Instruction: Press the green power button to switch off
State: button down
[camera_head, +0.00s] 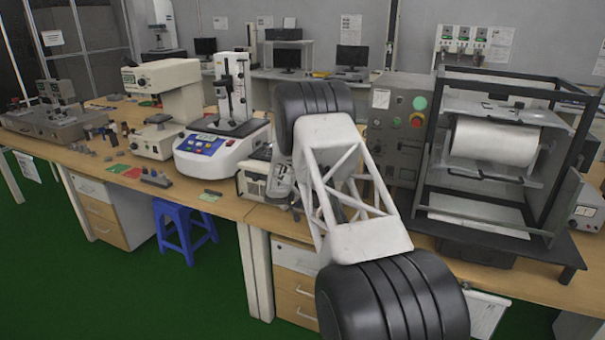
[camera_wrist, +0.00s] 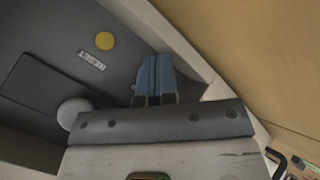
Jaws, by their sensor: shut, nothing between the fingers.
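A round green button (camera_head: 420,103) sits on the upper front of a grey control box (camera_head: 380,130), above a red knob (camera_head: 417,120). I cannot tell that it is the power button. My gripper shows in the wrist view (camera_wrist: 156,62) with its two blue-grey fingers side by side, shut and empty. Past the fingers is a dark grey panel (camera_wrist: 125,60) with a yellow disc (camera_wrist: 105,41), a small white label (camera_wrist: 91,60) and a pale round knob (camera_wrist: 74,112). No green button shows on that panel. In the head view my arm covers the gripper area.
A black-framed machine with a white roll (camera_head: 493,143) stands right of the control box. A white and blue tester (camera_head: 222,150) with coloured buttons stands left of my arm. The wooden bench (camera_head: 215,193) has some bare surface along its front. A blue stool (camera_head: 182,220) stands below.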

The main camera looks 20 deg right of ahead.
jog(key=shift+s+a, duration=0.1)
jog(key=shift+a, duration=0.05)
jog(key=shift+s+a, duration=0.15)
jog(key=shift+s, duration=0.05)
dwell(0.3)
jog(key=shift+s+a, duration=2.1)
